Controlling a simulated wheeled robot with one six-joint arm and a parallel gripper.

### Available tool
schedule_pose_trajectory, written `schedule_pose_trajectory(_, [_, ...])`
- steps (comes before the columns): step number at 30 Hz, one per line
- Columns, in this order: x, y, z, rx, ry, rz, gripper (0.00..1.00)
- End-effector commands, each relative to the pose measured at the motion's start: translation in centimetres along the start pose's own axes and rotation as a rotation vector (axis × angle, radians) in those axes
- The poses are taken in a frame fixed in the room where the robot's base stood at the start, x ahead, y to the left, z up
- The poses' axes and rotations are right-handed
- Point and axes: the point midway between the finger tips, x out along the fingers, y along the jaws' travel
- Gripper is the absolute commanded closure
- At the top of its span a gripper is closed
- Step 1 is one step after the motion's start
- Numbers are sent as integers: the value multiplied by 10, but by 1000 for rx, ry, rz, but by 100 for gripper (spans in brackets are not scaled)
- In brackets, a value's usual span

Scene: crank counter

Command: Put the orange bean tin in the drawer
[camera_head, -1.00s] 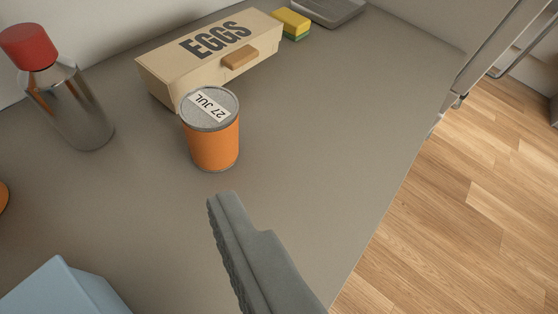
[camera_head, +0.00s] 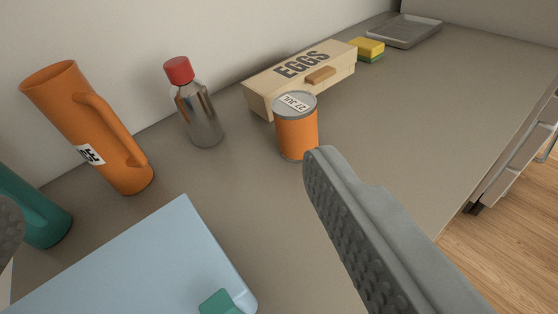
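The orange bean tin (camera_head: 298,138) stands upright on the counter (camera_head: 400,120), with a grey lid and a label reading 27 JUL. My gripper (camera_head: 165,188) is open and empty. Its right finger shows large in front of and to the right of the tin, and a sliver of its left finger shows at the left edge. The tin is beyond the fingers, not between them. Drawer fronts with metal handles (camera_head: 530,148) show at the right edge, below the counter's edge; I cannot tell whether a drawer is open.
A wooden EGGS box (camera_head: 290,82) is right behind the tin. A steel bottle with a red cap (camera_head: 198,112), an orange jug (camera_head: 88,125), a teal object (camera_head: 35,212) and a light-blue box (camera_head: 140,265) are at left. A sponge (camera_head: 368,48) and grey tray (camera_head: 405,31) lie farther back.

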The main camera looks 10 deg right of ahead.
Motion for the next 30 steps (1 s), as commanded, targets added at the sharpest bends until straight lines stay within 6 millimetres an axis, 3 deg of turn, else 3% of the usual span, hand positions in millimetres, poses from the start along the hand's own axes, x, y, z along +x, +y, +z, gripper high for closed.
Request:
schedule_pose_trajectory(3, [30, 10, -9, 186, -104, 56, 9])
schedule_pose_trajectory(12, [95, 38, -22, 675, -329, 239, 9])
schedule_pose_trajectory(30, [206, 115, -32, 1609, -630, 815, 9])
